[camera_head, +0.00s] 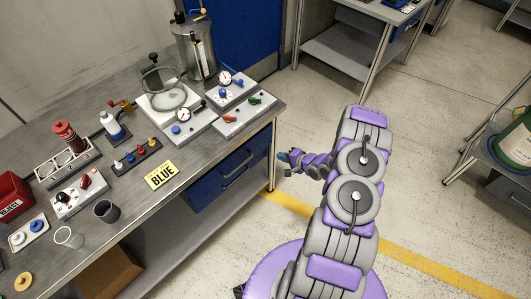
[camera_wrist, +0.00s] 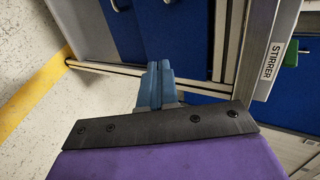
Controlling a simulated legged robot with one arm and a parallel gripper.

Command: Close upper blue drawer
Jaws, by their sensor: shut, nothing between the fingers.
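The upper blue drawer (camera_head: 240,154) is under the front edge of the workbench, with a metal bar handle on its face. Another blue drawer (camera_head: 215,190) sits just below it. I cannot tell for sure how far the upper drawer stands out. My gripper (camera_head: 284,157) is right of the drawers, beside the bench's right front leg, its fingers pointing left. In the wrist view my gripper (camera_wrist: 154,72) is shut and empty, its fingertips in front of the blue panels (camera_wrist: 180,30) by a metal frame bar. I cannot tell whether they touch.
A grey shelf (camera_head: 200,235) runs below the drawers. The floor (camera_head: 430,190) on the right is open. A table with a green container (camera_head: 515,140) stands at the right edge.

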